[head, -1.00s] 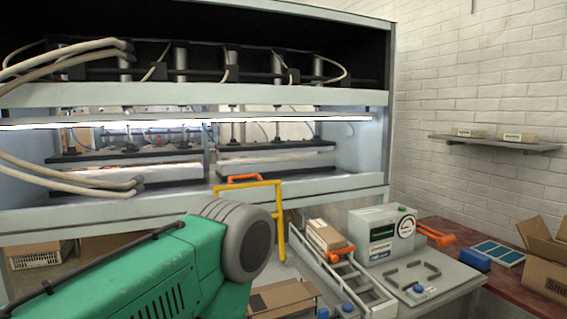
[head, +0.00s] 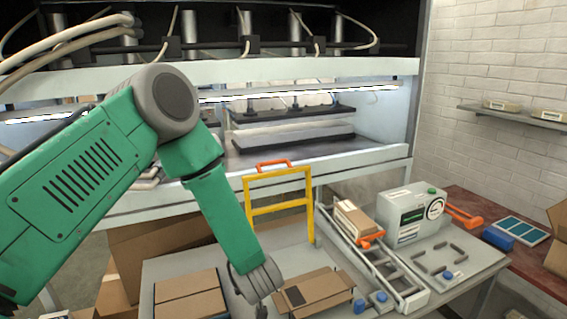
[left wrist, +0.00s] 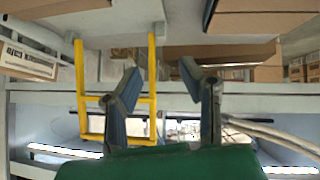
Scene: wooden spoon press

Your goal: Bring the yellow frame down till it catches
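The yellow frame (head: 309,205) stands upright at the back of the work table, in front of the press. In the left wrist view the yellow frame (left wrist: 82,80) appears upside down, on the left. My left gripper (left wrist: 158,70) is open, its two fingers well apart with nothing held between them. The picture-left finger overlaps part of the frame; I cannot tell whether they touch. My right gripper is not in view.
The press (head: 200,70) with its lit opening fills the back. Brown cardboard pieces (head: 315,292) lie on the table (head: 205,250). A rail holds a stack of small boxes (head: 350,215) beside a grey-green machine (head: 410,212). Hoses hang at upper left.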

